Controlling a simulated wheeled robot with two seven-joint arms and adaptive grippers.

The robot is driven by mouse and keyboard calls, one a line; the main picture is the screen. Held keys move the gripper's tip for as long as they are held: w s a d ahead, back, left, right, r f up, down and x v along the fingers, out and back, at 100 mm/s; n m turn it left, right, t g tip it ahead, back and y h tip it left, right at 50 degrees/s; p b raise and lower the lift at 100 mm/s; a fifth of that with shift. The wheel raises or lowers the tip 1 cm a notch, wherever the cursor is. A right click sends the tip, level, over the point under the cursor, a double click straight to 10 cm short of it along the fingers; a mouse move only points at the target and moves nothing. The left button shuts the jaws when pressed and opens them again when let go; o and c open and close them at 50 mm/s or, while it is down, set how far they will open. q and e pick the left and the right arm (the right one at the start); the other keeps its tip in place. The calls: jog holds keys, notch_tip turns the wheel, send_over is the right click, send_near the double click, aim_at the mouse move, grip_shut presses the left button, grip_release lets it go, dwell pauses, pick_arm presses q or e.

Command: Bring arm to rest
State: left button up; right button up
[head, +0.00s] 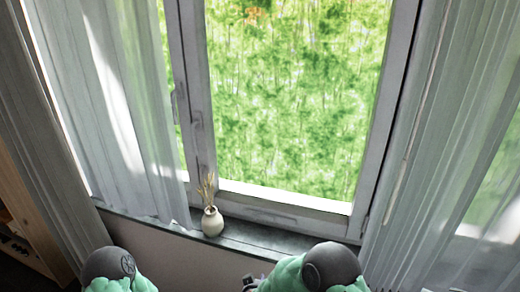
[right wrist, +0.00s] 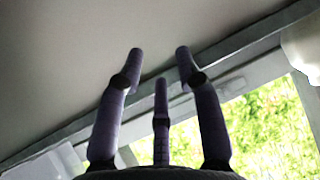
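My right gripper (right wrist: 160,62) shows in the right wrist view with its dark fingers spread apart and nothing between them. Behind the fingers are a plain grey surface and the window frame. In the head view my two arms show only as green and dark grey links at the bottom edge. A small dark part beside the right arm may belong to the right gripper, but it is mostly cut off. My left gripper is out of view.
A window (head: 295,100) with grey frame stands ahead, with sheer curtains (head: 100,100) on both sides. A pale vase (head: 212,222) with dry stalks stands on the dark sill (head: 262,238). A wooden shelf (head: 28,215) is at the left edge.

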jog(key=s+d+f+g+y, duration=0.1)
jog(key=s+d+f+g, duration=0.2)
jog(key=s+d+f, duration=0.4)
jog(key=s+d+f+g+y, duration=0.2)
jog(key=s+f+g, duration=0.1)
jog(key=s, duration=0.8)
jog(key=s+d+f+g+y, duration=0.1)
jog(key=s+f+g, duration=0.3)
jog(key=s, duration=0.7)
jog(key=shift+s+d+f+y, duration=0.3)
jog(key=shift+d+y, duration=0.05)
jog(key=shift+y, duration=0.15)
jog(key=shift+w, duration=0.1)
